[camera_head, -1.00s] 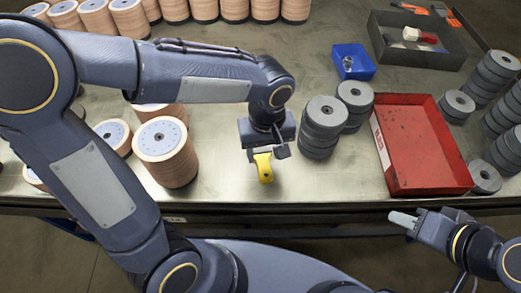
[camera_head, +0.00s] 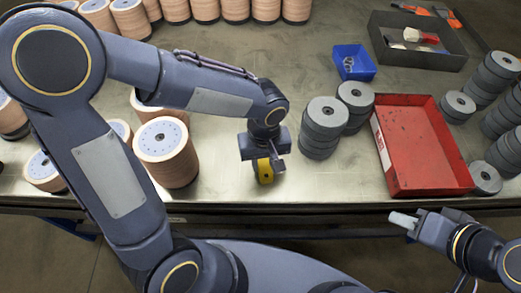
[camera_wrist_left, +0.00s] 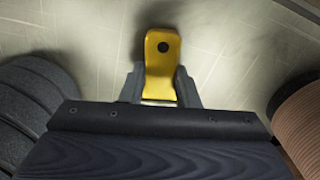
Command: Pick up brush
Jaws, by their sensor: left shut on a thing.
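The brush shows as a flat yellow handle (camera_head: 265,171) with a dark hole near its end; its other end is hidden by the gripper. My left gripper (camera_head: 263,155) is shut on it above the metal table, left of the grey disc stacks. In the left wrist view, the yellow handle (camera_wrist_left: 162,60) sticks out between the two fingers (camera_wrist_left: 159,92). My right gripper (camera_head: 403,220) is at the lower right, off the front edge of the table; its finger gap cannot be made out.
Grey disc stacks (camera_head: 322,125) stand just right of the left gripper, and tan disc stacks (camera_head: 166,155) stand to its left. A red tray (camera_head: 425,188), a blue bin (camera_head: 353,62) and a dark tray (camera_head: 440,60) with small items lie further right.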

